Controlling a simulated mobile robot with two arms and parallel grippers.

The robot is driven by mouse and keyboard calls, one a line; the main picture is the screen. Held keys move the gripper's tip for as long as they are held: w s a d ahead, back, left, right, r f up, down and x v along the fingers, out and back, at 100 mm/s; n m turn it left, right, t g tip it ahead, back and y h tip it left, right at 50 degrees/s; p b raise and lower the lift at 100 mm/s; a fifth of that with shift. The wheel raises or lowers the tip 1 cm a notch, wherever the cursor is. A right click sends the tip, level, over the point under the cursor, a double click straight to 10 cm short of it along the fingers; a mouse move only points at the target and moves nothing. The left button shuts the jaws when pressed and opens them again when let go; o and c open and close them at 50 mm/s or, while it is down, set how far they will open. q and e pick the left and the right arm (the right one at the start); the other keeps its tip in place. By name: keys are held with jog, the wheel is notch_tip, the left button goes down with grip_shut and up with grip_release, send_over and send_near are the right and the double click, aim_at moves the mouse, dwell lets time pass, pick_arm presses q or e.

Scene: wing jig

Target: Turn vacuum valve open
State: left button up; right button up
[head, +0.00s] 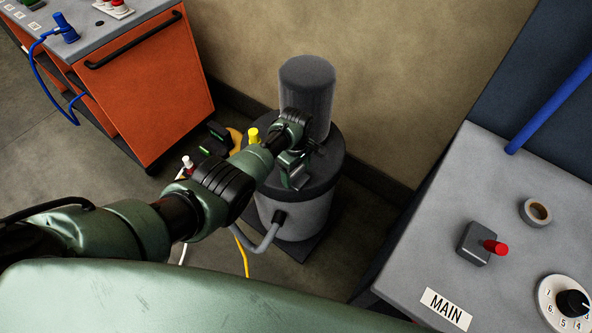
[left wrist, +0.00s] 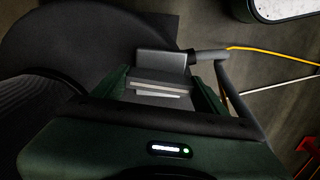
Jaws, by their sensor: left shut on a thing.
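The vacuum pump is a grey drum (head: 300,214) with a dark lid and an upright dark cylinder (head: 307,88), standing on the floor by the wall. My left gripper (head: 296,178) is over the front of the lid, shut on a small part there, which I take to be the vacuum valve. The fingers hide most of that part, so its angle cannot be told. In the left wrist view, the fingers (left wrist: 160,92) point at a grey block (left wrist: 162,62) with a hose fitting (left wrist: 207,56). My right gripper is out of view.
An orange cabinet (head: 158,90) stands at the left. A grey bench (head: 480,200) with a red toggle switch (head: 490,246), tape roll (head: 537,211) and numbered dial (head: 572,302) is at the right. A grey hose (head: 262,243) and yellow cable (head: 243,257) run by the pump.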

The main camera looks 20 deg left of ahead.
aim_at(296, 171)
pick_arm(q)
jog(key=shift+n, duration=0.6)
jog(key=o, duration=1.4)
jog(key=shift+r, duration=0.1)
jog(key=shift+w+r+p, duration=0.1)
jog(key=shift+r+p, duration=0.25)
notch_tip(296, 171, up, 6)
jog(key=shift+r+p, duration=0.1)
jog(key=shift+p, duration=0.95)
jog(key=shift+r, duration=0.4)
